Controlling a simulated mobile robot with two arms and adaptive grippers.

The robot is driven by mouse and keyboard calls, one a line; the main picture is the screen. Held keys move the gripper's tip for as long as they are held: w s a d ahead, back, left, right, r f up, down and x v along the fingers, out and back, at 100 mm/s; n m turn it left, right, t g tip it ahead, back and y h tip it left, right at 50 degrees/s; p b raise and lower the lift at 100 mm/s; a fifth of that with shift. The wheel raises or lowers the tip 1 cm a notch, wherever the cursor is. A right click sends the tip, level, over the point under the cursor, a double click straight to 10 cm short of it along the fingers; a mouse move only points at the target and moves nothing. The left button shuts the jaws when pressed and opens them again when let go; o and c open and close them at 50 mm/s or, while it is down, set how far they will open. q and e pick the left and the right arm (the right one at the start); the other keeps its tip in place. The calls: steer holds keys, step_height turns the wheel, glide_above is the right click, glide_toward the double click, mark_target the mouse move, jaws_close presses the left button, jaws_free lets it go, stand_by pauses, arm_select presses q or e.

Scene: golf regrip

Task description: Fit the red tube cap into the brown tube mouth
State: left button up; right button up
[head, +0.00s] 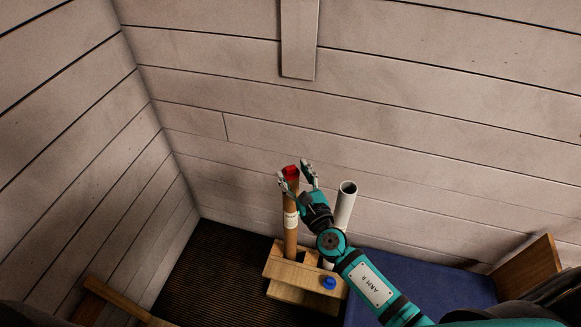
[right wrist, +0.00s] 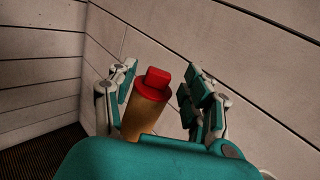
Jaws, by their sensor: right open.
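The red tube cap (head: 290,172) sits at the top of the upright brown tube (head: 291,241). In the right wrist view the red cap (right wrist: 154,83) covers the mouth of the brown tube (right wrist: 143,118), with a raised block on top; I cannot tell how deep it sits. My right gripper (head: 296,172) is open, with its fingers at the cap's height. In the right wrist view the open fingers (right wrist: 155,82) stand either side of the cap and tube top, nearer on the left, with a clear gap on the right. My left gripper is not in view.
A white open tube (head: 347,188) stands right of the brown tube. Both rise from a wooden stand (head: 290,272) with a blue knob (head: 328,283). A blue surface (head: 420,280) lies at right. Plank walls (head: 420,100) close off the back and left.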

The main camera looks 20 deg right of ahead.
steer(key=s, duration=0.9)
steer(key=shift+d, duration=0.4)
